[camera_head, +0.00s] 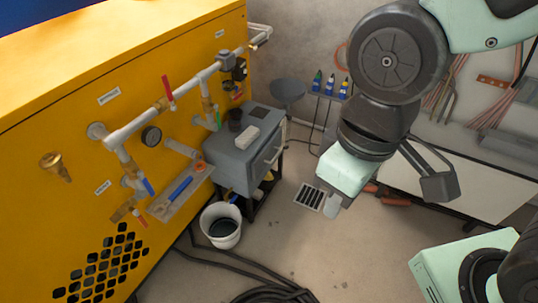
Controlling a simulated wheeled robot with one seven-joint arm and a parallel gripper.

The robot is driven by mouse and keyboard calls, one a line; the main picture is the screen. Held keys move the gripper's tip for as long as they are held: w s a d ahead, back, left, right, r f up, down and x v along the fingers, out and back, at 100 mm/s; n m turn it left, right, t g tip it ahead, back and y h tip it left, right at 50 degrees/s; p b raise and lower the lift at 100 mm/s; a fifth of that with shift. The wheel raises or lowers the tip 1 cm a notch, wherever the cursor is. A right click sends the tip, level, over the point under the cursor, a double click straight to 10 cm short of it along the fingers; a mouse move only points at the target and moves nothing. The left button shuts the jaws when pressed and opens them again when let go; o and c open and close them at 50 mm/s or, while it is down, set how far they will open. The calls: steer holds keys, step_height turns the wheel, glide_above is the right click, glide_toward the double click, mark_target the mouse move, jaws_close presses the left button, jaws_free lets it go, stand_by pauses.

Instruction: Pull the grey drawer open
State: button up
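The grey drawer unit (240,150) stands on a dark stand against the yellow machine, left of the picture's middle. Its front faces right and carries a bar handle (274,152). The drawer looks shut, but its front is seen at a steep angle. My gripper (333,206) hangs from the mint-green hand to the right of the drawer, apart from the handle, pointing down over the floor. Only a small light fingertip part shows, so its opening is hidden. I see nothing held in it.
Black hoses (265,287) lie in front. Pipes with valves (165,104) run along the yellow machine. Open floor lies right of the drawer.

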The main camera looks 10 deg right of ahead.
steer(key=w+a+f+m+t+y+b, duration=0.2)
steer(key=w+a+f+m+b, duration=0.15)
steer(key=w+f+b, duration=0.6)
steer(key=w+a+f+m+t+y+b, duration=0.25)
steer(key=w+a+f+b, duration=0.3)
steer(key=w+f, duration=0.55)
steer(key=m+t+h+b, duration=0.3)
steer(key=m+t+b, duration=1.45)
steer(key=b, duration=1.15)
glide_toward(276, 155)
steer(key=w+r+g+b, duration=0.1)
steer(key=w+b, duration=0.1)
steer(key=w, duration=0.1)
steer(key=w+r+m+g+b, duration=0.1)
steer(key=w+b, duration=0.1)
steer(key=w, duration=0.1)
steer(key=w+r+m+b, duration=0.1)
steer(key=w+b, duration=0.2)
steer(key=shift+w+a+g, duration=0.35)
steer(key=shift+g, duration=0.05)
jaws_close()
